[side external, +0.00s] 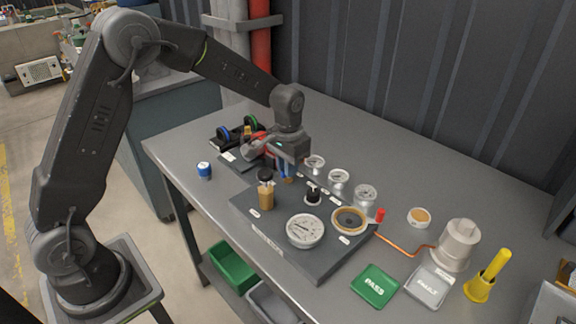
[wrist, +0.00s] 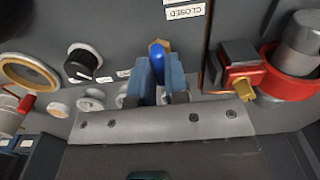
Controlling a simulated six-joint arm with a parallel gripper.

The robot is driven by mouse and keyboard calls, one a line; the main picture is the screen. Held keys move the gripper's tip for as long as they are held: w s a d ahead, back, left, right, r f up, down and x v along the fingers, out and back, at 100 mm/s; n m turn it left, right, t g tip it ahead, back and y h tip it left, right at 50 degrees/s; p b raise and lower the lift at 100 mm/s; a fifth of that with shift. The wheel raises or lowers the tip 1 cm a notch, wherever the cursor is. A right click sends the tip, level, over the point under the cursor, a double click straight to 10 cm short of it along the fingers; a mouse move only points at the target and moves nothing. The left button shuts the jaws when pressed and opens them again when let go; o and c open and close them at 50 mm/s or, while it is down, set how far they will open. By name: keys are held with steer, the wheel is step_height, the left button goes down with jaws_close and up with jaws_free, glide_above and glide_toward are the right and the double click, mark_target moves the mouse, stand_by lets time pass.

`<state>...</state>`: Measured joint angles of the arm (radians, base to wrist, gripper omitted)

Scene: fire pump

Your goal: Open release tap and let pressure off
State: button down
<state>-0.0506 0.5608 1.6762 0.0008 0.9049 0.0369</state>
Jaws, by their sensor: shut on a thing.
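My gripper (side external: 285,175) is at the far left part of the dark grey panel, pointing down. In the wrist view its two blue fingers (wrist: 160,82) are closed on a blue tap handle (wrist: 157,50). A brass hex fitting (wrist: 164,45) shows just behind the handle. A label reading CLOSED (wrist: 185,12) is on the panel near the tap. The fingers hide much of the handle. A large white-faced gauge (side external: 305,230) stands on the panel; its needle is too small to read surely.
The panel (side external: 290,262) carries a brass block (side external: 266,194), a black knob (side external: 313,194) and a round ring fitting (side external: 349,220). Red equipment (wrist: 285,85) sits close right in the wrist view. Small gauges (side external: 338,179) line the back. A green PASS tray (side external: 374,287) lies at front right.

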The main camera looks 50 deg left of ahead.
steer(key=c, duration=1.1)
jaws_free()
steer(key=shift+c, duration=0.2)
step_height(320, 180, up, 14)
